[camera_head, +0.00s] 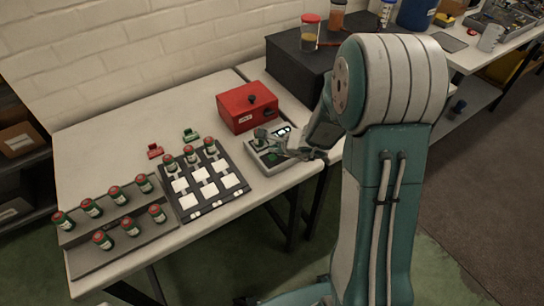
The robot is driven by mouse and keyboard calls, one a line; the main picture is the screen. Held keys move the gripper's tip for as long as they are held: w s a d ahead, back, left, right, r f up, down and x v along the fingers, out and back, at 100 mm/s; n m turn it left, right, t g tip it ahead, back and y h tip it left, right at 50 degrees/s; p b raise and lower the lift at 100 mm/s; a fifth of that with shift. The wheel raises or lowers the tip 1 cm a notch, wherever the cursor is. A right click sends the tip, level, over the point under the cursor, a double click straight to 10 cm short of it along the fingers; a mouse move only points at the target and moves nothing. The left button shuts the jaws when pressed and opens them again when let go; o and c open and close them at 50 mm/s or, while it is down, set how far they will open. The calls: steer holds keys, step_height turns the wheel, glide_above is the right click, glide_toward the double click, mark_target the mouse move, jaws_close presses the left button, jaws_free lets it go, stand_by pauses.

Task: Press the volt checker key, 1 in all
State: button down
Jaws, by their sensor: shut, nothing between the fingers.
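The volt checker appears to be the grey device (262,158) on the right part of the white table, with a small lit display (284,132) and a green area on its top. My gripper (262,143) is shut and empty over this device, its tips at the device's left part. My gripper and wrist hide much of the device's top. I cannot tell which part is the key or whether the fingertips touch it. A small cylinder (259,134) seems to stand at the device's back left, close to the fingertips.
A red box (247,106) with a black knob stands just behind the device. A dark tray (222,192) with white squares and several red-capped cylinders lies to the left. A grey stepped rack (115,215) holds more cylinders. Red (154,151) and green (190,135) clips lie behind the tray.

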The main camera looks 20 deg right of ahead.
mark_target(274, 157)
steer(key=shift+r, duration=1.95)
steer(key=shift+a+r, duration=0.15)
steer(key=shift+r, duration=0.15)
steer(key=s+a+r+n+g+y, duration=0.1)
steer(key=s+a+r+n, duration=0.2)
steer(key=s+r+n, duration=0.3)
steer(key=s+a+r+n+g, duration=0.1)
steer(key=s+a+r+n, duration=0.2)
steer(key=s+r+n, duration=0.25)
steer(key=s+d+r+n+h, duration=0.2)
steer(key=s+d+n, duration=0.1)
steer(key=s, duration=0.5)
steer(key=s+d+r+n+h, duration=0.3)
steer(key=s+n, duration=0.3)
steer(key=s, duration=0.1)
steer(key=shift+s+r+h, duration=0.3)
steer(key=shift+s+r, duration=0.05)
